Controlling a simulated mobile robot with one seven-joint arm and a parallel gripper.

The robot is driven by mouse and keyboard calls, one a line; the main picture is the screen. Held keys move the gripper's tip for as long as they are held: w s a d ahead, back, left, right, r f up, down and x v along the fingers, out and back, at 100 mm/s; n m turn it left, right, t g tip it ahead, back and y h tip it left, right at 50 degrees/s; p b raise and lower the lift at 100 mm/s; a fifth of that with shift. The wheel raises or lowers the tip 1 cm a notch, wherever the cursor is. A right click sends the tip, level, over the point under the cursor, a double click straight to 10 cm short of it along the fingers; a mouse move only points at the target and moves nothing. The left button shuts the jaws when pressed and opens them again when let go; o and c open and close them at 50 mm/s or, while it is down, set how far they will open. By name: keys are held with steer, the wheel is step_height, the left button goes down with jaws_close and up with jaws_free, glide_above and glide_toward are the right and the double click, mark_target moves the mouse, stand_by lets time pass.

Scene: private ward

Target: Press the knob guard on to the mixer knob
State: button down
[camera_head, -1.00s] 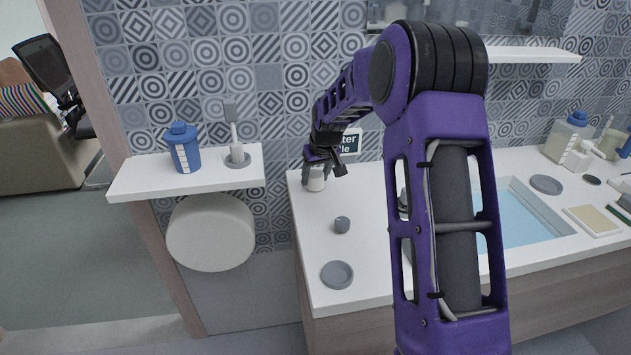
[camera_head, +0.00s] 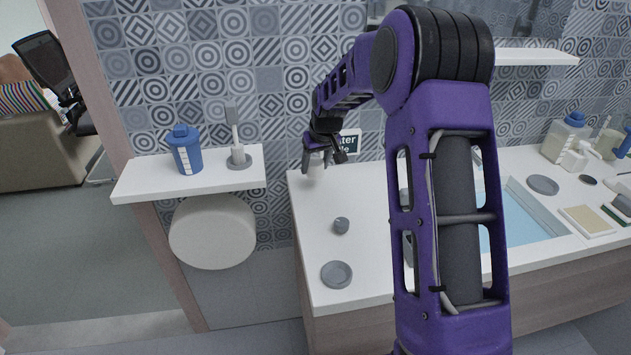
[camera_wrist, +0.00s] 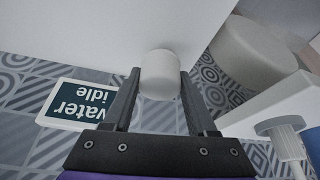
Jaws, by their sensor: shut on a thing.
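My gripper (camera_head: 316,160) is at the back left corner of the white counter, near the tiled wall. It is shut on a short white cylinder, which I take to be the knob guard (camera_wrist: 160,76). In the wrist view the guard sits between the two dark fingertips. In the head view the guard (camera_head: 315,172) shows just below the fingers, apparently a little above the counter. I cannot pick out the mixer knob; my arm hides part of the counter and basin.
A "water idle" sign (camera_head: 350,142) stands close behind my gripper. A small grey cup (camera_head: 341,225) and a grey dish (camera_head: 337,274) lie on the counter (camera_head: 312,230). A wall shelf (camera_head: 135,183) with a blue jug (camera_head: 186,150) is at left. The basin (camera_head: 520,222) is at right.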

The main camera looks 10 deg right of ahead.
mark_target(312, 159)
steer(key=shift+r, duration=0.1)
steer(key=shift+r+p, duration=1.65)
steer(key=shift+r, duration=0.8)
steer(key=shift+s, duration=0.1)
